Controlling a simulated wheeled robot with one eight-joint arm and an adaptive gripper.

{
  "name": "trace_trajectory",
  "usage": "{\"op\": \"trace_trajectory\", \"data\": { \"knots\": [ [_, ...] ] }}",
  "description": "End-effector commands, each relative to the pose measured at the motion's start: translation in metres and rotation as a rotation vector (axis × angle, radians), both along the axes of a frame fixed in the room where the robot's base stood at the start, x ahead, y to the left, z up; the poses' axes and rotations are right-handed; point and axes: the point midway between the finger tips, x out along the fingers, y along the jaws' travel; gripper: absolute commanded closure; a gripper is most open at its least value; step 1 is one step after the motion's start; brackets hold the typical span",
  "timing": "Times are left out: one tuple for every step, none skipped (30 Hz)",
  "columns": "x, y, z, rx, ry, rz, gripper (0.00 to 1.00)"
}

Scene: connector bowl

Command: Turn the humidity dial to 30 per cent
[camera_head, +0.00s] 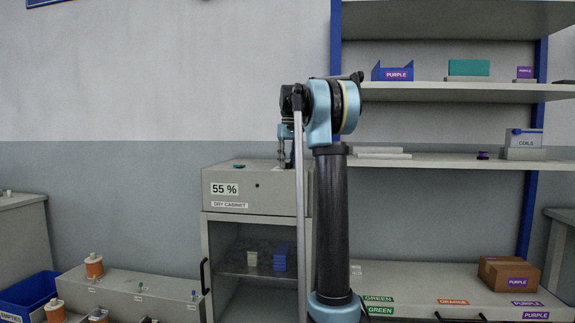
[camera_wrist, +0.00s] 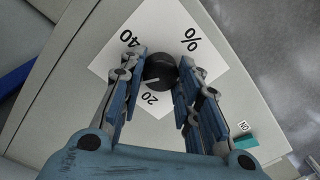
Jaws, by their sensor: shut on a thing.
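The humidity dial (camera_wrist: 160,68) is a round black knob with a white pointer mark, on a white scale card (camera_wrist: 118,66). In the wrist view the mark points left, between the printed 40 and 20. My gripper (camera_wrist: 160,76) is shut on the dial, one finger on each side. The dial is on the top of the dry cabinet (camera_head: 225,174), whose display (camera_head: 224,189) reads 55 %.
A teal part (camera_wrist: 246,141) with a small label is on the cabinet top, right of my gripper in the wrist view. Shelves (camera_head: 450,92) with purple-labelled bins stand right of the cabinet. Orange spools (camera_head: 94,266) and a blue bin (camera_head: 30,293) are at the lower left.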

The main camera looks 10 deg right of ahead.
Motion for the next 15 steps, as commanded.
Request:
{"op": "trace_trajectory", "data": {
  "knots": [
    [0.0011,-0.0001,0.0003,0.0,-0.002,0.0,0.93],
    [0.0011,-0.0001,0.0003,0.0,-0.002,0.0,0.93],
    [0.0011,-0.0001,0.0003,0.0,-0.002,-0.001,0.93],
    [0.0011,-0.0001,0.0003,0.0,-0.002,-0.001,0.67],
    [0.0011,-0.0001,0.0003,0.0,-0.003,-0.001,0.6],
    [0.001,-0.0002,0.0003,0.0,-0.002,-0.001,0.51],
    [0.0009,-0.0002,0.0003,0.0,-0.002,-0.001,0.49],
    [0.0008,-0.0002,0.0003,0.0,-0.002,-0.001,0.49],
    [0.0007,-0.0001,0.0002,0.0,-0.002,-0.001,0.49],
    [0.0006,-0.0002,0.0002,0.0,-0.002,-0.001,0.49],
    [0.0006,-0.0002,0.0002,-0.001,-0.001,-0.001,0.49],
    [0.0005,-0.0002,0.0002,-0.001,-0.001,-0.001,0.49],
    [0.0005,-0.0002,0.0002,0.0,-0.001,-0.001,0.49],
    [0.0004,-0.0002,0.0002,0.0,-0.001,-0.001,0.49],
    [0.0003,-0.0001,0.0002,0.0,-0.001,-0.001,0.49]
  ]
}}
